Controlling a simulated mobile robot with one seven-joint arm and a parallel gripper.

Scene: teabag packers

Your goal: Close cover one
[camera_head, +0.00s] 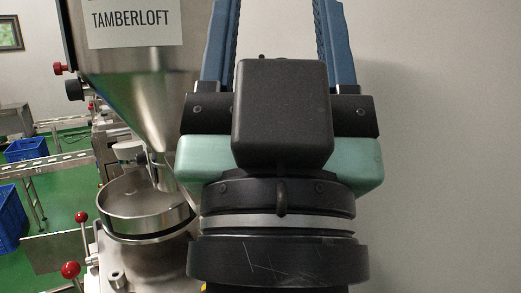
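A teabag packer stands at the left, with a metal hopper (150,75) that bears a white "TAMBERLOFT" label (132,22). Below the hopper is a round steel dish (135,215) on the machine body. I cannot tell which part is cover one; none is plainly recognisable as a cover. My gripper (278,12) is large in the front, right of the hopper. Its two blue fingers point up and stand wide apart, with only the wall between them. Their tips run out of the top of the picture. My gripper hides part of the machine's right side.
A plain wall (450,120) fills the right.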

